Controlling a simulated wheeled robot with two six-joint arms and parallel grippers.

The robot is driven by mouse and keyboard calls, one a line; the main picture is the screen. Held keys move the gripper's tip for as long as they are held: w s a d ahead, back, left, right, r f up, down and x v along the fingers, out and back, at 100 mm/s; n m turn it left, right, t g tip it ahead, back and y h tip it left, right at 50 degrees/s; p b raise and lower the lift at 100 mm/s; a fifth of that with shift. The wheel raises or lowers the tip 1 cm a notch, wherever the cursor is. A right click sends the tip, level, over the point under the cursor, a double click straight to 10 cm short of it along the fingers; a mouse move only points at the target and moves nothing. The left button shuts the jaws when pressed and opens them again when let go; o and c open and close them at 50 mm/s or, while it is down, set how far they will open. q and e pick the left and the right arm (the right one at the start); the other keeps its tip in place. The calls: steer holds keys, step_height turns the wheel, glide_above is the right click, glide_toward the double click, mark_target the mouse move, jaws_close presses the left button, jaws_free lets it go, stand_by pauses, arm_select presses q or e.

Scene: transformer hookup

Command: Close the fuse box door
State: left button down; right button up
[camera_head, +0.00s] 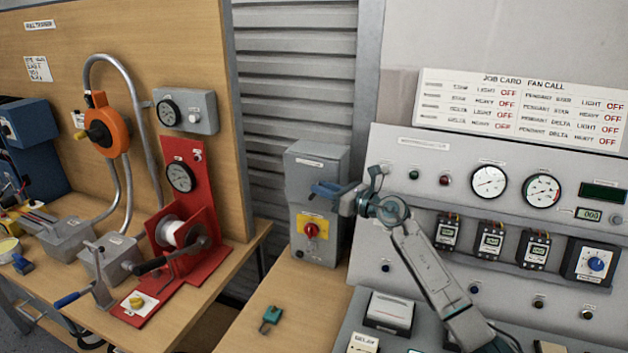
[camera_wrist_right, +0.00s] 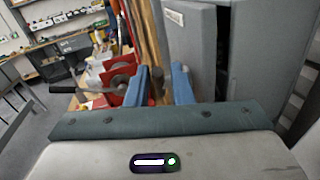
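A grey box (camera_head: 318,162) with a small label on top and a red rotary knob (camera_head: 312,230) on a yellow plate stands at the back middle; I take it for the fuse box. My right gripper (camera_head: 328,190) is in front of its face, above the knob; whether it touches is unclear. A grey labelled panel (camera_wrist_right: 192,45) is just right of the fingers there, with another grey panel beyond a dark gap. How far the door stands open is unclear. My left gripper is not in view.
A control console (camera_head: 470,225) with gauges fills the right side, under my right arm. A red winch stand (camera_head: 185,235) is on the left wooden bench. A small green piece (camera_head: 270,316) lies on the bench below the box, with bare wood around it.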

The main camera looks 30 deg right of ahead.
mark_target(311, 183)
steer(key=shift+r+p+x, duration=0.2)
steer(key=shift+p+x, duration=0.1)
steer(key=shift+x, duration=0.9)
steer(key=shift+w+a+f, duration=0.2)
steer(key=shift+w+a, duration=0.1)
steer(key=shift+w, duration=0.15)
jaws_close()
steer(key=p, duration=0.3)
steer(key=shift+a+r+g, duration=0.1)
steer(key=shift+r+g, duration=0.15)
steer(key=shift+g, duration=0.05)
steer(key=shift+f, duration=0.25)
